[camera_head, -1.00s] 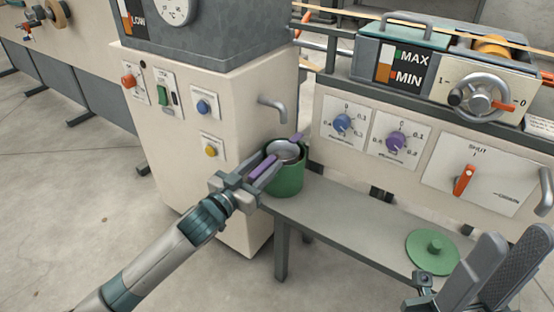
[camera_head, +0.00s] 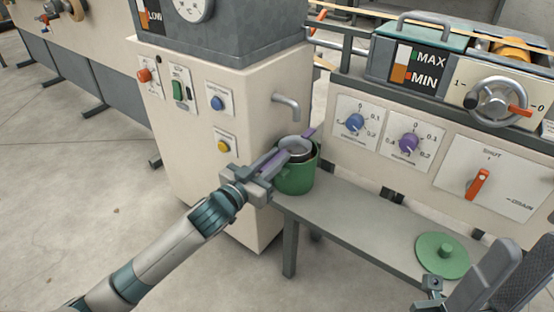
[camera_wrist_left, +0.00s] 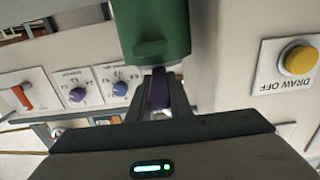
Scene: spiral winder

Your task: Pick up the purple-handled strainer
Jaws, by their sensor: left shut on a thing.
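The strainer (camera_head: 296,145) has a purple handle and a grey bowl that rests in the mouth of the green pot (camera_head: 296,178). The pot stands at the left end of the grey bench. My left gripper (camera_head: 275,163) is shut on the purple handle, at the left side of the pot. In the left wrist view the purple handle (camera_wrist_left: 158,90) lies between the two fingers, just beside the green pot (camera_wrist_left: 155,30). My right gripper (camera_head: 500,280) is at the bottom right corner, partly cut off; its fingers show apart with nothing seen between them.
A grey spout (camera_head: 287,104) sticks out of the cream cabinet (camera_head: 255,100) just above the pot. A green lid (camera_head: 441,254) lies on the right of the bench (camera_head: 365,220). The bench between pot and lid is clear. A panel with knobs stands behind.

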